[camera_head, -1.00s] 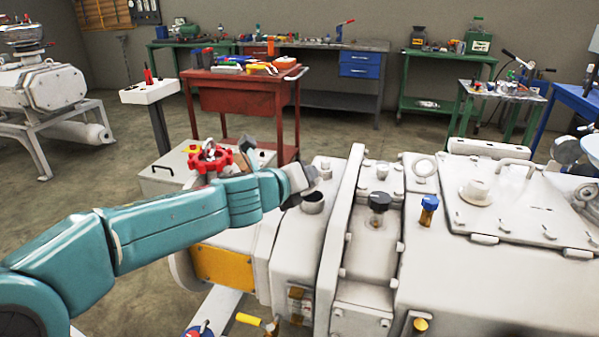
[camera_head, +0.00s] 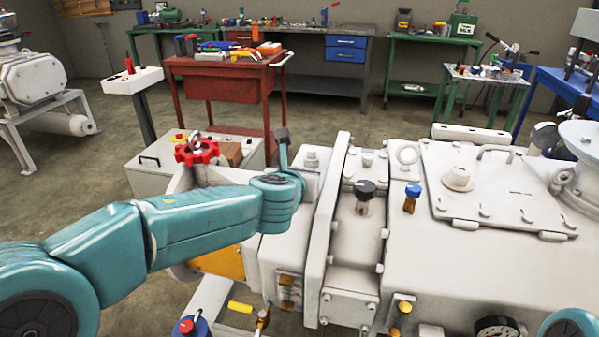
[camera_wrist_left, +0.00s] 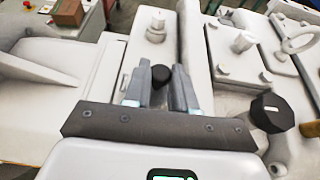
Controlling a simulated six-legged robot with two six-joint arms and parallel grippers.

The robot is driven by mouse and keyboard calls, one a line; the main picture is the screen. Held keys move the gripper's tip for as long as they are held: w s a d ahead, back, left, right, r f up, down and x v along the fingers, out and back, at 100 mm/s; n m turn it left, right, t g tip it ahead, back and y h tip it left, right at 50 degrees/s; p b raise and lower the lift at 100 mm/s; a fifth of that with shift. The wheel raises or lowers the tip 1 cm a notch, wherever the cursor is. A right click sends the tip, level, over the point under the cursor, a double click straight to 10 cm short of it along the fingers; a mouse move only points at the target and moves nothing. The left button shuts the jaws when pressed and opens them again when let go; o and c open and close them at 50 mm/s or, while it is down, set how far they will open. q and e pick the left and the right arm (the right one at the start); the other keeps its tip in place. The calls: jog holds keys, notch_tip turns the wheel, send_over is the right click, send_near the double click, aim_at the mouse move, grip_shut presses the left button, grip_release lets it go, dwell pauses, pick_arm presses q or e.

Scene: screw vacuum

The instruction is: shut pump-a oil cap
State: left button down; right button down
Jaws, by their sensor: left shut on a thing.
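The white pump (camera_head: 450,265) fills the lower right of the head view. My left gripper (camera_wrist_left: 160,82) is shut on a small black cap (camera_wrist_left: 160,75), seen between its fingers in the left wrist view. It is over the pump's left top part, where the open filler neck was seen; my wrist hides that neck in the head view. Whether the cap touches the neck cannot be told. A second black knob (camera_head: 365,190) stands to the right on the pump, also in the left wrist view (camera_wrist_left: 272,112). My right gripper is not in view.
A blue cap (camera_head: 412,197) stands right of the black knob. A red handwheel (camera_head: 196,151) is left of the pump, behind my left arm. A red cart (camera_head: 225,85) and green-legged benches stand behind. Floor is open between them.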

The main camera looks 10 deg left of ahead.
pick_arm(q)
jog(key=shift+d, duration=0.1)
dwell(0.3)
jog(key=c, duration=0.9)
grip_release()
jog(key=shift+c, duration=0.2)
jog(key=p+v, duration=0.2)
jog(key=v, duration=1.4)
jog(key=shift+p, duration=0.3)
jog(key=shift+s, duration=0.25)
